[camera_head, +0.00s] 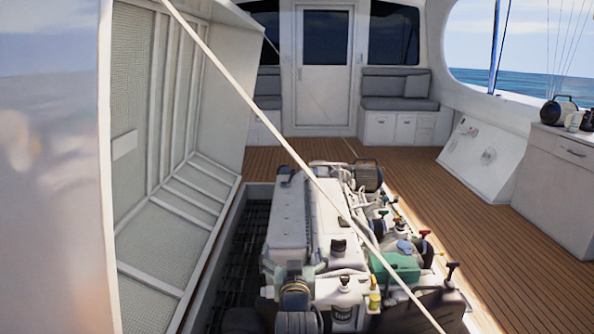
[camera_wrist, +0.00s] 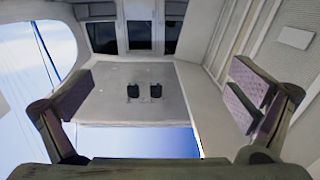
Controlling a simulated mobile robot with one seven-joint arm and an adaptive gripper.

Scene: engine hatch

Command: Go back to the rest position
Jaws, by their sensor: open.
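My gripper (camera_wrist: 163,93) shows in the wrist view with its two padded fingers wide apart, one at the left and one at the right. Nothing is between them. In the wrist view the gripper touches nothing that I can see. The head view does not show my gripper.
The engine hatch (camera_head: 165,215) stands open at the left. The engine (camera_head: 300,225) sits in the open bay, and a thin pale rod (camera_head: 262,112) crosses in front of it. A cabinet (camera_head: 560,185) stands right. Wooden deck (camera_head: 455,200) is clear between.

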